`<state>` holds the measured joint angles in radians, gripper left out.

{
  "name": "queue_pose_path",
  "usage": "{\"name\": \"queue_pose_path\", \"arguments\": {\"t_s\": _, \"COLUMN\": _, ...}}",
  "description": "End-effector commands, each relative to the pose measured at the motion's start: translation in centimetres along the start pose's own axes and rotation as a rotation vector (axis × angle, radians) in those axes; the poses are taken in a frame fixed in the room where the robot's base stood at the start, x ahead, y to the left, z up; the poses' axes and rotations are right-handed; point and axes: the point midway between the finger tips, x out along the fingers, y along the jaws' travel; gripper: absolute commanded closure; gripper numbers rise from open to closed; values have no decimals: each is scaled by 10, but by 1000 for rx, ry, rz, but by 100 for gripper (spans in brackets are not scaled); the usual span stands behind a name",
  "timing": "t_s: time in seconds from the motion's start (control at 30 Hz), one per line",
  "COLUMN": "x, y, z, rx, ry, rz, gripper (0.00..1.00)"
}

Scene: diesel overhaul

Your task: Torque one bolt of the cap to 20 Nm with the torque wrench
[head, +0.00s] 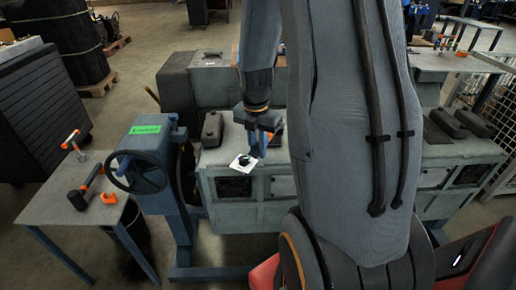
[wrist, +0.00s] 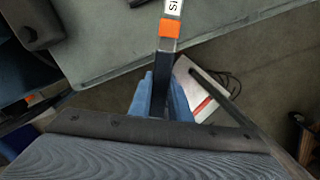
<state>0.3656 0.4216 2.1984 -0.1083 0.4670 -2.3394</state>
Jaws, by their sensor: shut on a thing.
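A white plate with a black spot (head: 243,163) shows just left of the gripper in the head view. I cannot tell the cap or its bolts apart.
A small table (head: 60,209) at left carries black and orange tools (head: 85,190). A stand with a handwheel (head: 140,172) and a green label is left of the engine. Black covers (head: 212,129) sit on the block's top. In the wrist view, a white-and-red object (wrist: 197,90) lies beyond the fingers.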

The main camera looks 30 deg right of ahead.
Motion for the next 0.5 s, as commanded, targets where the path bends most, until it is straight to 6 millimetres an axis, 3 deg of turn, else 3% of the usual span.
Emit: {"name": "queue_pose_path", "arguments": {"t_s": 0.5, "x": 0, "y": 9, "z": 0, "rx": -3, "ry": -2, "rz": 2, "gripper": 100}}
